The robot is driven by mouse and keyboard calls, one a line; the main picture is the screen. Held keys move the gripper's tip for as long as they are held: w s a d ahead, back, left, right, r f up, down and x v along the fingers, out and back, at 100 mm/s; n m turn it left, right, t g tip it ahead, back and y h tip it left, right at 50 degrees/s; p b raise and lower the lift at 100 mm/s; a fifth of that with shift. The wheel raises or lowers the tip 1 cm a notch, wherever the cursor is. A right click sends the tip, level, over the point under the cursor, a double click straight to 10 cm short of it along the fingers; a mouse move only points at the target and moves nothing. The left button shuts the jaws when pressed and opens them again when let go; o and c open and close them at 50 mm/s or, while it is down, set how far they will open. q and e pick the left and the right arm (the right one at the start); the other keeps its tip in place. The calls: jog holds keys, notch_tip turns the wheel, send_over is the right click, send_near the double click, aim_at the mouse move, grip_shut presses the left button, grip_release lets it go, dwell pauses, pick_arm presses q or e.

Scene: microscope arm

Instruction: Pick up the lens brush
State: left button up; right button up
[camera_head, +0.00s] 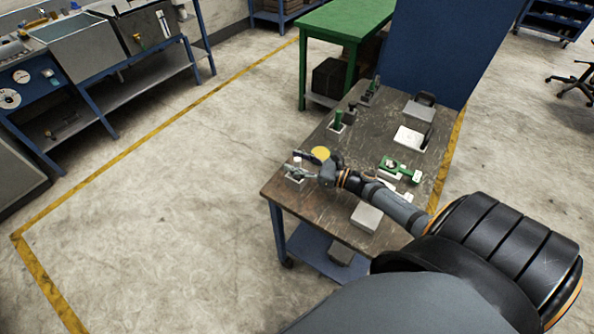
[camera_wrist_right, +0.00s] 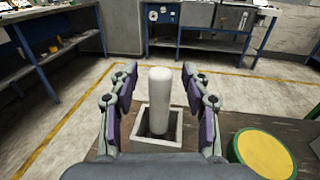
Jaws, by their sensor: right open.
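A white, round-topped upright cylinder (camera_wrist_right: 159,92), which I take for the lens brush, stands in a square grey holder (camera_wrist_right: 174,136) in the right wrist view. Its lower end is hidden inside the holder. My right gripper (camera_wrist_right: 159,82) is open, with one finger on each side of the cylinder and a visible gap on both sides. In the head view my right gripper (camera_head: 303,168) is at the table's left corner, over the small holder (camera_head: 294,179), and partly covers the cylinder. My left gripper is not in view.
A yellow-topped round container (camera_wrist_right: 263,152) stands close to the right of the holder; it also shows in the head view (camera_head: 320,153). The worn table (camera_head: 290,208) also carries green-handled tools (camera_head: 337,120), a green device (camera_head: 396,168) and a grey box (camera_head: 366,217).

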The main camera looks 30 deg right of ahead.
jog(key=c, duration=0.5)
grip_shut()
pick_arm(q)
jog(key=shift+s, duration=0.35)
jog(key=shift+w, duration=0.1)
pick_arm(e)
jog(key=shift+r, duration=0.25)
notch_tip(320, 180, up, 9)
jog(key=shift+s+r+p, duration=0.1)
jog(key=shift+r+p, duration=0.1)
jog(key=shift+p, duration=0.8)
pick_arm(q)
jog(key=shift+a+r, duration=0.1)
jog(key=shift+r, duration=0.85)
pick_arm(e)
jog(key=shift+r, duration=0.1)
